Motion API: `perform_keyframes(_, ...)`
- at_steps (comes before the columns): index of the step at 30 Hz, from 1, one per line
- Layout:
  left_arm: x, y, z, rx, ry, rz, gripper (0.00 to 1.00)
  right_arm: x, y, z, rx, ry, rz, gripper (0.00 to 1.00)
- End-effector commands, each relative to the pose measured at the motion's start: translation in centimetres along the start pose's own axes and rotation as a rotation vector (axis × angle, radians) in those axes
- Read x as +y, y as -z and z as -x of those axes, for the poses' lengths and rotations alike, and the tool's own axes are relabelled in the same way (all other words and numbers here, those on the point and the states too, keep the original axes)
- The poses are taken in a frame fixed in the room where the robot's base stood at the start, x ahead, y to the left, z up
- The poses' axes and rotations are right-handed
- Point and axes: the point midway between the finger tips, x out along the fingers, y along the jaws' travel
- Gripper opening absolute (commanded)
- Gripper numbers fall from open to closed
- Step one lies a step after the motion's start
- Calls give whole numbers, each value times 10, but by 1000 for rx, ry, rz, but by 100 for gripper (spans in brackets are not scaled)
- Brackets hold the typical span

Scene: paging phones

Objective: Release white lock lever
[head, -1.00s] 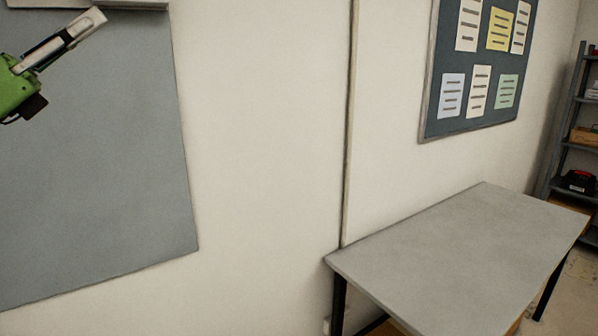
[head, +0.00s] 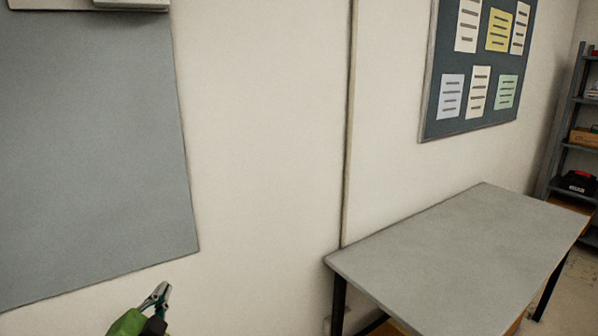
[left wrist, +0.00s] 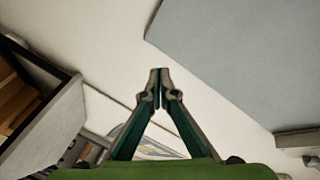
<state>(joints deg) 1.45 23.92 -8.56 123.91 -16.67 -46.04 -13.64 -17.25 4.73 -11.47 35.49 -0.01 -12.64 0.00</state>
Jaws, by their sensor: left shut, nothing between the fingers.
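No white lock lever can be made out for certain in either view. A pale box-like fixture (head: 131,4) is cut off by the top edge at the upper left of the head view, above the grey wall panel (head: 95,150). My left gripper (head: 164,288) is at the bottom left of the head view, below the panel and well apart from the fixture. In the left wrist view its fingertips (left wrist: 160,76) meet with nothing between them. My right gripper is not in view.
A grey table (head: 460,260) stands at the lower right. A notice board (head: 432,100) with several papers hangs above it, and a shelf rack (head: 560,155) is at the far right. The wall between panel and table is bare.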

Motion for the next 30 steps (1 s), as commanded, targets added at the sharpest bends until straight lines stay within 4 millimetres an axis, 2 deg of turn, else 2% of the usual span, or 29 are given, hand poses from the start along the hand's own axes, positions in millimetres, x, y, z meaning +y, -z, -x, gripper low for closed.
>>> perform_keyframes(1, 31, -22, 17, -74, -71, 64, 0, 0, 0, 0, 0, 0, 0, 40)
perform_keyframes(3, 70, -49, 42, -181, -164, 151, 0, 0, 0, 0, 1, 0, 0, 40)
perform_keyframes(5, 101, -70, 68, -275, -241, 221, 0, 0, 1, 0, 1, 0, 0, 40)
perform_keyframes(6, 121, -83, 87, -340, -291, 264, 0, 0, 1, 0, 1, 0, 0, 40)
perform_keyframes(9, 163, -108, 136, -487, -402, 357, 0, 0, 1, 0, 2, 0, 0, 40)
perform_keyframes(12, 192, -124, 179, -609, -488, 425, 0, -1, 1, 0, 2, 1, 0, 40)
perform_keyframes(15, 214, -134, 218, -712, -558, 477, 0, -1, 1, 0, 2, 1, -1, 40)
perform_keyframes(23, 250, -146, 308, -942, -705, 577, 0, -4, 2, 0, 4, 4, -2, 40)
perform_keyframes(30, 298, -180, 286, -959, -714, 563, 0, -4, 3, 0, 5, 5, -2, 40)
